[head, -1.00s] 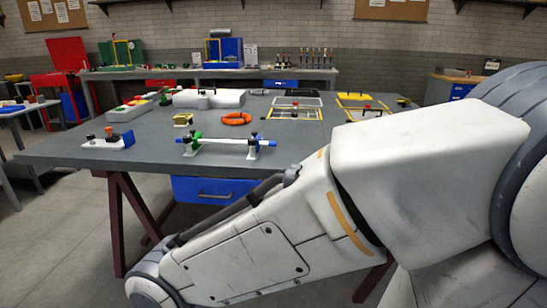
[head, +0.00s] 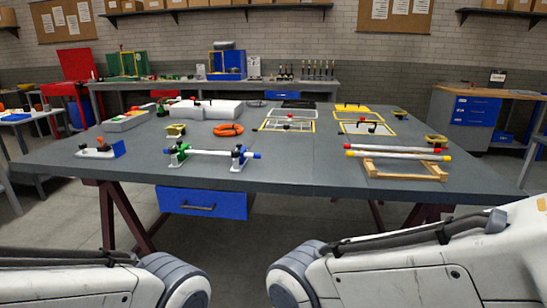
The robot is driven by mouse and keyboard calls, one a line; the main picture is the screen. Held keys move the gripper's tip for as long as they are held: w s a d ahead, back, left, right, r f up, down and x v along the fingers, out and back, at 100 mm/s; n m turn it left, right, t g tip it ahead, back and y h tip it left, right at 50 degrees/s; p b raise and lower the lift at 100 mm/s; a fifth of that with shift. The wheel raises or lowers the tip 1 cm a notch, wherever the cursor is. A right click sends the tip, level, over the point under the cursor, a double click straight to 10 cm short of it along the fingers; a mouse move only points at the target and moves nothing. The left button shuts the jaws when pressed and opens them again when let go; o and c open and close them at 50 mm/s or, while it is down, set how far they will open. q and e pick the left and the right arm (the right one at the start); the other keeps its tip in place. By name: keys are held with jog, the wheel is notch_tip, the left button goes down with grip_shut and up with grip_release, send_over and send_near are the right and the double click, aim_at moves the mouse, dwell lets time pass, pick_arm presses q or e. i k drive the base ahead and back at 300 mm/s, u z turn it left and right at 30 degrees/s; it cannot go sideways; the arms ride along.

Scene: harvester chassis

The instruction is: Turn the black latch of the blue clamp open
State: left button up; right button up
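The blue clamp (head: 240,163) stands near the front edge of the grey table, at the right end of a white rod (head: 209,153). Its small black latch (head: 241,149) is on top; its exact angle is too small to tell. The green clamp (head: 180,159) holds the rod's left part and also has a dark top piece. The rod has a blue right end. My two arms show low in the view, one at each side, in front of the table. Both grippers are outside the picture.
Bare tabletop (head: 305,168) separates the blue clamp from the rack.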

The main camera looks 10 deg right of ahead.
aim_at(235, 154)
jog(key=z, duration=0.1)
jog(key=i, duration=0.85)
jog(key=z, duration=0.25)
